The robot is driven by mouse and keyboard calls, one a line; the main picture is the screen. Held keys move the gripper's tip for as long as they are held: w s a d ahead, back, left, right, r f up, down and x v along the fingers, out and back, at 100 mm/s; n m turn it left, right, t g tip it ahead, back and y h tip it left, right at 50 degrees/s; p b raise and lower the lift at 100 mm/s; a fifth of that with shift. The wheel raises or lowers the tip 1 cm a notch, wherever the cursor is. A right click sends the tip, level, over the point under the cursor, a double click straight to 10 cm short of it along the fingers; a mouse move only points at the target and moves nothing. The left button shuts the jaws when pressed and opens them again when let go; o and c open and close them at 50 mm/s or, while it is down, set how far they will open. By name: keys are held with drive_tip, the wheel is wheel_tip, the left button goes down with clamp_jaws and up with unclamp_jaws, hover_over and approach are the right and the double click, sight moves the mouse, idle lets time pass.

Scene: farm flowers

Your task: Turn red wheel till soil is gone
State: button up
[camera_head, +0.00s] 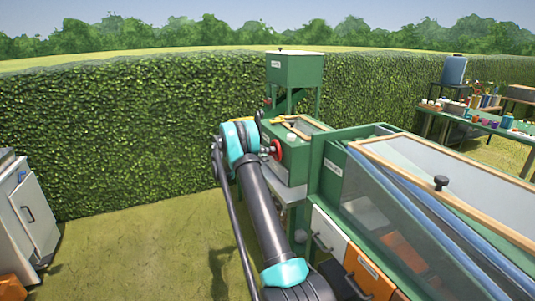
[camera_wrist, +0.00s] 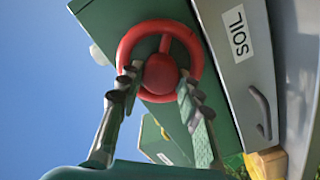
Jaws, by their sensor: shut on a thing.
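The red wheel (camera_wrist: 161,72) is mounted on the side of a green box in the wrist view, beside a grey panel with a white SOIL label (camera_wrist: 237,33). It also shows in the head view (camera_head: 277,150), at the end of my arm. My gripper (camera_wrist: 158,80) has one dark-padded finger on each side of the wheel's lower part and is shut on it. In the head view my arm hides most of the gripper. No loose soil can be made out in either view.
A green hopper (camera_head: 294,68) stands behind the wheel's green machine. A long green cabinet with a wood-framed lid (camera_head: 450,190) fills the right front. A white cabinet (camera_head: 30,210) stands at far left. Grass lies open between; a hedge (camera_head: 110,140) closes the back.

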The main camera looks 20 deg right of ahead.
drive_tip(key=shift+f+m, duration=0.1)
drive_tip(key=shift+m, duration=1.5)
drive_tip(key=shift+s, duration=0.1)
drive_tip(key=o, duration=1.2)
drive_tip(key=shift+c, duration=0.2)
drive_tip(key=shift+a, duration=0.1)
drive_tip(key=a, duration=1.2)
drive_tip(key=shift+s, duration=0.15)
